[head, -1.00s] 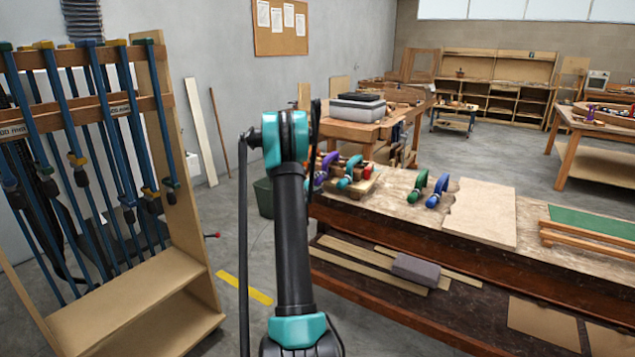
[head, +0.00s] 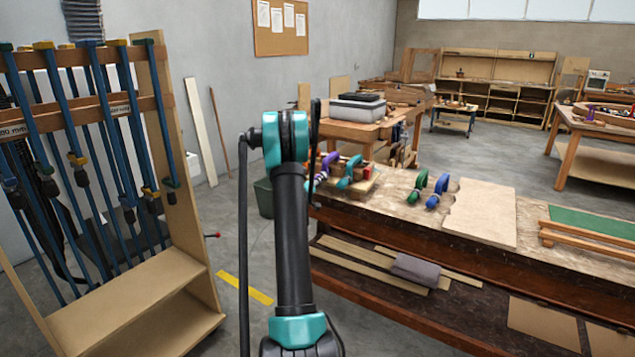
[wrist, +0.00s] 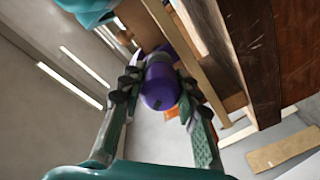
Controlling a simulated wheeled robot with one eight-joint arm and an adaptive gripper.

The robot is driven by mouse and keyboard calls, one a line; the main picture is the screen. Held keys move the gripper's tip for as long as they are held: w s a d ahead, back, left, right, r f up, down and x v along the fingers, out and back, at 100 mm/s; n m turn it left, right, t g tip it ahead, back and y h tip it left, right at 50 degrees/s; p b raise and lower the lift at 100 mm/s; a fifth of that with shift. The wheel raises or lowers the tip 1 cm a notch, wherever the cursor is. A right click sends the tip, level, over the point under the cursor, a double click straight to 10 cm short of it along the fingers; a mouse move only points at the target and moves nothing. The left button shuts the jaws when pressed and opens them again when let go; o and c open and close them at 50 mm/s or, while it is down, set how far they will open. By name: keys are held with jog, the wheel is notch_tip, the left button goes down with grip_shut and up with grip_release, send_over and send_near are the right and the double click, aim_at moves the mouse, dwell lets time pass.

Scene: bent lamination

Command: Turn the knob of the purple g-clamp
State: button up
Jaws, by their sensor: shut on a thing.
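The purple g-clamp (head: 325,168) is at the left end of the long workbench, beside a teal clamp (head: 351,171). My arm hides part of it in the head view. In the wrist view the purple knob (wrist: 160,90) lies between the two fingers of my gripper (wrist: 158,92), which is shut on it. The purple frame (wrist: 180,44) of the clamp shows just beyond the knob. My gripper is hidden behind my arm in the head view.
A green clamp (head: 417,187) and a blue clamp (head: 438,191) stand farther right on the workbench (head: 395,195). A wooden rack (head: 180,180) of long blue clamps stands at the left. The floor between rack and bench is mostly clear.

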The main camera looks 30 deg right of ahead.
jog(key=m, duration=0.6)
jog(key=shift+d, duration=0.1)
jog(key=m, duration=0.5)
jog(key=shift+m, duration=0.4)
jog(key=m, duration=1.2)
jog(key=shift+m, duration=0.3)
jog(key=o, duration=1.2)
jog(key=shift+c, duration=0.2)
